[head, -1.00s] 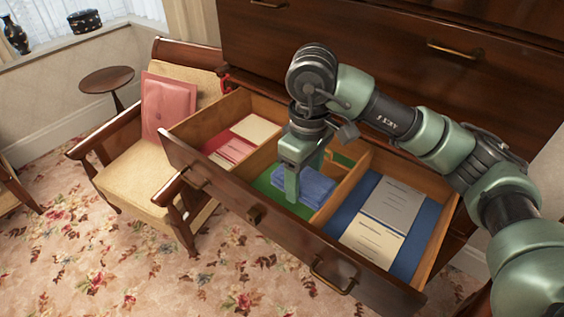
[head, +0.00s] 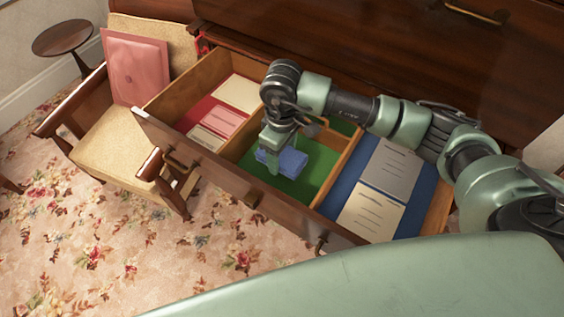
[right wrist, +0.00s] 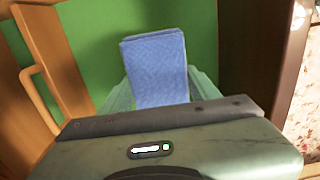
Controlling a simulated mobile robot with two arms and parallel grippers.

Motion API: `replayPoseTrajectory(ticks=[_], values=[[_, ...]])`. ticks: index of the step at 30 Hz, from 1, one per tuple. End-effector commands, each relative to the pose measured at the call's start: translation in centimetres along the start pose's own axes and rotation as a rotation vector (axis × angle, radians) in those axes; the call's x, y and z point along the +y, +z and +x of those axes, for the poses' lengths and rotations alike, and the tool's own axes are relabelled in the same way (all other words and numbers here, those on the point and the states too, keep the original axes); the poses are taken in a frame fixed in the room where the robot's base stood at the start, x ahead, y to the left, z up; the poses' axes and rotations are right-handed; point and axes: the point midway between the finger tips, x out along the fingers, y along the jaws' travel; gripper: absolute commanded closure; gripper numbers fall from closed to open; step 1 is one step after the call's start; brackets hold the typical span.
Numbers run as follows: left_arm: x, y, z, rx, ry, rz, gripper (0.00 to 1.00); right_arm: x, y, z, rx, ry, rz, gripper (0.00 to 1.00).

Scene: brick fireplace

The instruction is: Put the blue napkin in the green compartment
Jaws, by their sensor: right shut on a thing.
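The blue napkin (head: 289,160) is folded and sits within the green compartment (head: 312,165), the middle section of the open drawer. My right gripper (head: 268,165) reaches down into this compartment and is shut on the napkin. In the right wrist view the napkin (right wrist: 157,65) stands out between the fingers, with the green floor (right wrist: 90,30) behind it. I cannot tell whether the napkin touches the floor. My left gripper is not in view.
The left compartment is red and holds a pink item (head: 217,120) and cream items. The right one is blue with a grey booklet (head: 388,168) and a cream booklet (head: 371,212). Wooden dividers (head: 338,165) separate them. An armchair (head: 120,140) with a pink cushion (head: 137,65) stands left of the drawer.

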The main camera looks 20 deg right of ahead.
Motion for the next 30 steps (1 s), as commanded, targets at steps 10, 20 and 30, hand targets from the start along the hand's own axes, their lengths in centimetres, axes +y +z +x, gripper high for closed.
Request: replayPoseTrajectory(ticks=[10, 20, 30], values=[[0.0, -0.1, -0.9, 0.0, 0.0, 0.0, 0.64, -0.1, 0.1, 3.2, -0.003, -0.003, 0.0, 0.79], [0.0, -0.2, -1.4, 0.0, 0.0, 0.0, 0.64, 0.0, -0.1, 6.1, 0.002, 0.0, -0.001, 0.79], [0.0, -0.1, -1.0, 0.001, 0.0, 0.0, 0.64, 0.0, 0.0, 6.4, 0.001, 0.0, -0.001, 0.2]])
